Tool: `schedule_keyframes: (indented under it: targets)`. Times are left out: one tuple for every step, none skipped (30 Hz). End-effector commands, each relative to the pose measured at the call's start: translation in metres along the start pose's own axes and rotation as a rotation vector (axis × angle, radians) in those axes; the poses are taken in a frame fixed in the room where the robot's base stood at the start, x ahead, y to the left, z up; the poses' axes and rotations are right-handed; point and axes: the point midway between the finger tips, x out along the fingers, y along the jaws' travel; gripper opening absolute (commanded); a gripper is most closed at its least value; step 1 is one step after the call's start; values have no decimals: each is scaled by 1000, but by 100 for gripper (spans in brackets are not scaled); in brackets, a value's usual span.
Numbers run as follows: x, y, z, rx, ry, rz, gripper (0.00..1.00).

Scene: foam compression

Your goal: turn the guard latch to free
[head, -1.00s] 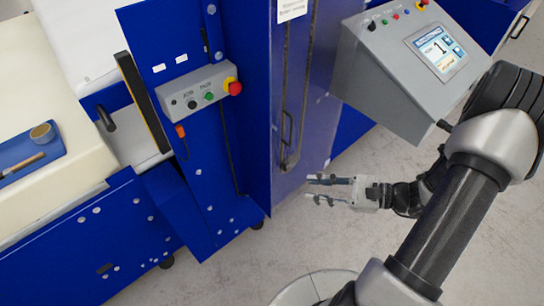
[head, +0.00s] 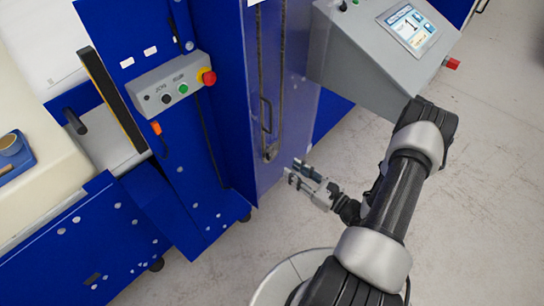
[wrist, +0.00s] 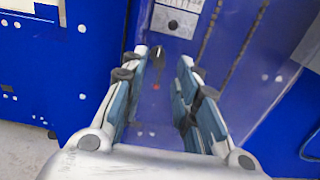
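A small dark knob (wrist: 158,60), which looks like the guard latch, sits on the blue panel in the wrist view. It shows between my fingertips, below a pale label plate (wrist: 178,20). A small red mark (wrist: 156,86) is just under it. My gripper (wrist: 163,58) is open and empty, with a clear gap between the fingers. In the head view my gripper (head: 293,173) points left at the lower part of the blue guard door (head: 300,110). The knob cannot be made out in the head view. I cannot tell how far the fingertips are from it.
A control box (head: 172,85) with a red stop button is on the blue frame to the left. A grey console (head: 375,60) with a screen stands above and right of my gripper. A dark door handle (head: 265,114) is above it. The floor (head: 470,200) at right is clear.

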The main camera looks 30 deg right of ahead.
Motion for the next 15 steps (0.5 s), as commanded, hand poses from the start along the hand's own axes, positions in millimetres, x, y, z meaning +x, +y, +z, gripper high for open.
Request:
schedule_keyframes:
  targets:
    - [12,2,-1,-2,0,7,28]
    - [19,3,-1,-2,0,9,28]
    - [28,2,-1,-3,0,9,28]
    - [34,2,-1,-4,0,8,28]
    - [41,2,-1,-3,-1,8,28]
    - [49,2,-1,-3,-2,8,28]
    - [55,2,-1,-4,-1,7,28]
    - [61,1,-1,-4,-1,6,28]
    - [68,2,-1,-3,-1,7,28]
    - [73,2,-1,-3,-1,6,28]
    - [77,2,-1,-3,-1,6,28]
    - [82,1,-1,-3,0,4,28]
    - [86,1,-1,-2,0,5,28]
    - [89,1,-1,-2,0,4,28]
    - [93,1,0,-2,0,3,28]
